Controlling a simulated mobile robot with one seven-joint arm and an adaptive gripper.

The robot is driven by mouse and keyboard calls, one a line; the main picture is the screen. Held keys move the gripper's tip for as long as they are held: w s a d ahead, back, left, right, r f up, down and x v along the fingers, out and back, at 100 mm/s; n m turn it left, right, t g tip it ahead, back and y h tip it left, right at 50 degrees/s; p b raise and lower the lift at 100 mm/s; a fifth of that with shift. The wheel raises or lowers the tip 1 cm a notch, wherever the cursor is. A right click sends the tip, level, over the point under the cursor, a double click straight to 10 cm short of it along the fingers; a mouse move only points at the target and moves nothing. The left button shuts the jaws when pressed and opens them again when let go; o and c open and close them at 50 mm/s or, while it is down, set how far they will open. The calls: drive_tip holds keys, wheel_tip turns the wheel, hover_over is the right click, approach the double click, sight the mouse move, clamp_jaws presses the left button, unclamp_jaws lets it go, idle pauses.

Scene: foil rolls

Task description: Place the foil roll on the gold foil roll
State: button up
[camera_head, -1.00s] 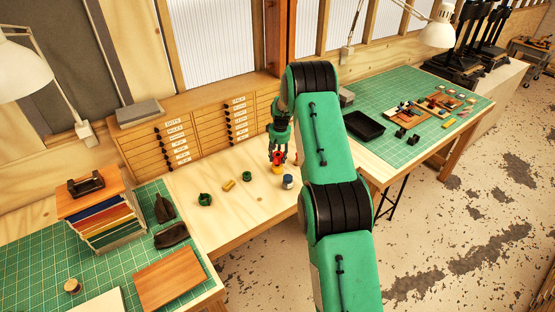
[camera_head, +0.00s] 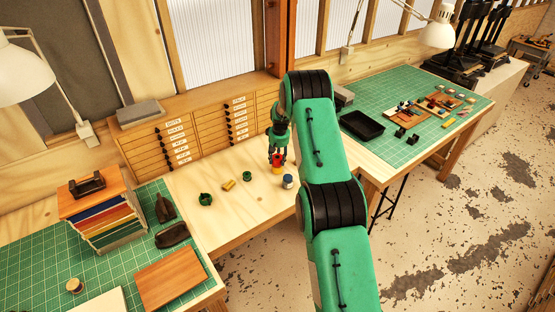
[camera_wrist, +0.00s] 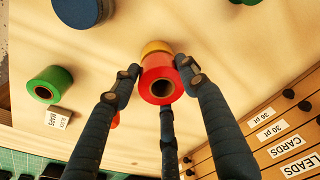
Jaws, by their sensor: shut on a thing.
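My gripper (camera_head: 277,154) points down with its three dark fingers around a red foil roll (camera_wrist: 160,84). The red roll also shows below the fingers in the head view (camera_head: 277,160). The gold foil roll (camera_head: 277,170) is on the wooden table directly below it. In the wrist view the red roll covers most of the gold roll (camera_wrist: 155,47), whose edge shows beyond it. The red roll looks upright and roughly in line with the gold one. I cannot tell whether they touch.
A blue jar (camera_head: 288,181) is close to the right. A green roll (camera_head: 206,199), a yellow block (camera_head: 229,185) and a small green piece (camera_head: 246,176) lie left. Drawers (camera_head: 185,142) stand behind.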

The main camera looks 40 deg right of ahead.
sight(279, 159)
drive_tip(key=shift+f, duration=0.3)
drive_tip(key=shift+f, duration=0.15)
drive_tip(key=o, duration=1.2)
drive_tip(key=shift+o, duration=0.2)
wheel_tip(279, 159, up, 12)
drive_tip(key=s+b, duration=0.1)
drive_tip(key=b, duration=0.1)
drive_tip(key=shift+s, duration=0.2)
drive_tip(key=shift+a, duration=0.1)
